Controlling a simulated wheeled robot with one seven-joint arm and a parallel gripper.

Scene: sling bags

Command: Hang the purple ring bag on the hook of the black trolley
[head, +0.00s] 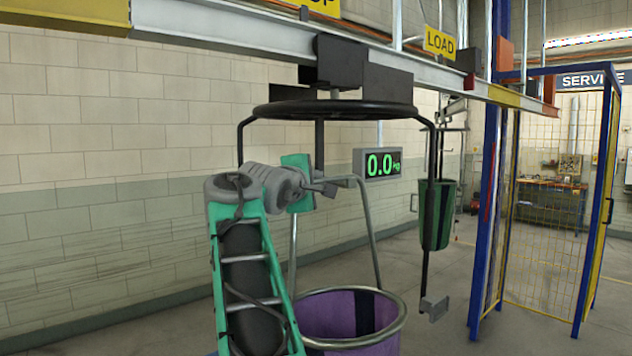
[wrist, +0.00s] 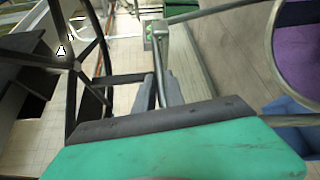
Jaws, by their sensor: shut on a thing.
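The purple ring bag (head: 370,312) hangs open under its grey metal rim, low in the head view. Its rim and purple inside show at the right edge of the wrist view (wrist: 297,55). My gripper (head: 328,187) is shut on the top of the bag's grey metal handle (head: 357,182); the wrist view shows the fingers (wrist: 158,93) closed around the bar. The black trolley (head: 335,110) has a round black frame with arms hanging from the rail, and shows at left in the wrist view (wrist: 72,65). A grey bracket (head: 434,308) ends its right arm; I cannot tell a hook for certain.
An overhead rail (head: 240,38) crosses the top, with a LOAD sign (head: 440,42). A green bag (head: 437,215) hangs behind the trolley's right arm. A scale display (head: 380,164) reads 0.0 kg. A blue and yellow mesh gate (head: 545,200) stands at right.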

